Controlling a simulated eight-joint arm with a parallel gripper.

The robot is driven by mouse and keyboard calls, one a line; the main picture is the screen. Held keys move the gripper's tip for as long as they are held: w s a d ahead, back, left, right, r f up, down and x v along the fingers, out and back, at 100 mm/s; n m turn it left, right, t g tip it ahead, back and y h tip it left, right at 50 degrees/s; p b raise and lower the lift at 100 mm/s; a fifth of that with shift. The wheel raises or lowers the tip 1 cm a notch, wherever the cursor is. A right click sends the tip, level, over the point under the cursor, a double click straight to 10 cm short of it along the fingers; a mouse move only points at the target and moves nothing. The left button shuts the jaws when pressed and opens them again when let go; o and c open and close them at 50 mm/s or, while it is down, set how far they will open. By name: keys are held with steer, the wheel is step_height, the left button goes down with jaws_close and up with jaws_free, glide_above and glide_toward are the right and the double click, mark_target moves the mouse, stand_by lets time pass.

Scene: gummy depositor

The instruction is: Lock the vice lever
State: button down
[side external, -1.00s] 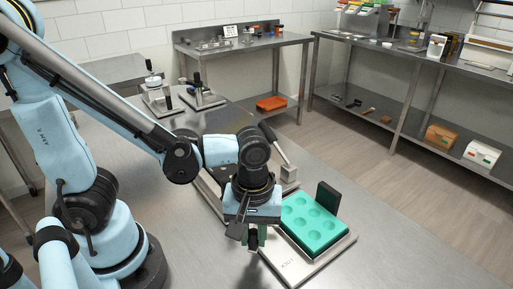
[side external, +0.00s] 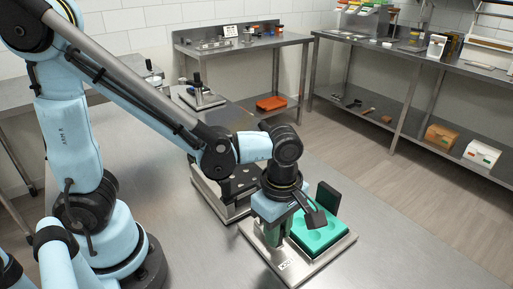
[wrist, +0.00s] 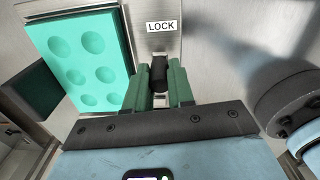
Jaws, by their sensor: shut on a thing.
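The vice lever (wrist: 159,72) shows a black grip in the wrist view, close to the white LOCK label (wrist: 161,27). My gripper (wrist: 160,73) has a green finger on each side of the grip and is shut on it. In the side view my gripper (side external: 274,236) is low over the left part of the vice's metal base plate (side external: 302,270); the lever is hidden there. The teal mould (side external: 330,235) with round cavities sits on the plate to the right of my fingers, beside an upright dark jaw block (side external: 327,196). The mould also shows in the wrist view (wrist: 61,45).
A metal unit (side external: 207,188) stands just behind the vice, partly hidden by my arm. Another device (side external: 202,97) stands at the table's far end. The steel tabletop (side external: 195,255) is clear to the left of the vice. Shelved benches line the back and right.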

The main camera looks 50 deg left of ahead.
steer(key=shift+w+n, duration=0.25)
steer(key=shift+n, duration=0.15)
steer(key=c, duration=1)
jaws_free()
steer(key=shift+o, duration=0.2)
step_height(320, 180, up, 12)
steer(key=a+f+m+t, duration=0.3)
steer(key=a+m+t, duration=0.4)
steer(key=a+m, duration=0.5)
steer(key=w+m, duration=0.1)
steer(key=m, duration=0.7)
steer(key=shift+a, duration=0.35)
